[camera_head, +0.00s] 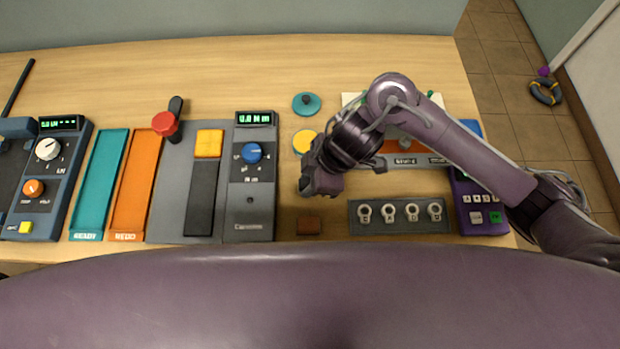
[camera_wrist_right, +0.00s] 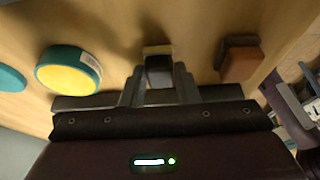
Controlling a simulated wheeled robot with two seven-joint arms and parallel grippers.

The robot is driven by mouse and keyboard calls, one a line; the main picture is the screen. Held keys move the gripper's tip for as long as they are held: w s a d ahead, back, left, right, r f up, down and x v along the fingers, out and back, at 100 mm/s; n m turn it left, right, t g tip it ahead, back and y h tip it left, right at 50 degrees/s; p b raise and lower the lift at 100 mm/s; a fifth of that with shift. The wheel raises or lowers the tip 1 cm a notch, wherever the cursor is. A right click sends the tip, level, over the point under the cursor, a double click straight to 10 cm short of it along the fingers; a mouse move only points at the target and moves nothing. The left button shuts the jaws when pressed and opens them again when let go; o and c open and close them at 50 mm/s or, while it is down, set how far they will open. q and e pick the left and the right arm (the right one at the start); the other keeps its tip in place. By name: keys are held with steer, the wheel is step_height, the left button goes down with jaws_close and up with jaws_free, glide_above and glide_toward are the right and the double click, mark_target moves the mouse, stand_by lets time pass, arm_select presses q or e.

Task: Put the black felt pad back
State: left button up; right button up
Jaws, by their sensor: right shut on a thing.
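My right gripper (camera_head: 307,190) is low over the table, between the grey blue-knob device and the row of white rings. In the right wrist view its fingers (camera_wrist_right: 159,85) are shut on a small dark block (camera_wrist_right: 159,66), which looks like the black felt pad, with a paler lower face and a tan far edge. In the head view the gripper hides this block. I cannot tell whether it touches the table. My left gripper is not in view.
A brown block (camera_head: 309,226) lies just in front of the gripper. A yellow disc with a teal rim (camera_head: 303,141) and a teal knobbed lid (camera_head: 306,104) are behind it. The grey device (camera_head: 250,200) stands left, the ring holder (camera_head: 400,228) right. Bare table lies at the back.

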steer(key=shift+f, duration=0.1)
steer(key=o, duration=0.9)
steer(key=shift+o, duration=0.2)
steer(key=shift+r, duration=0.35)
steer(key=p+v, duration=0.2)
steer(key=v, duration=0.9)
steer(key=shift+d+r, duration=0.15)
steer(key=shift+r, duration=0.1)
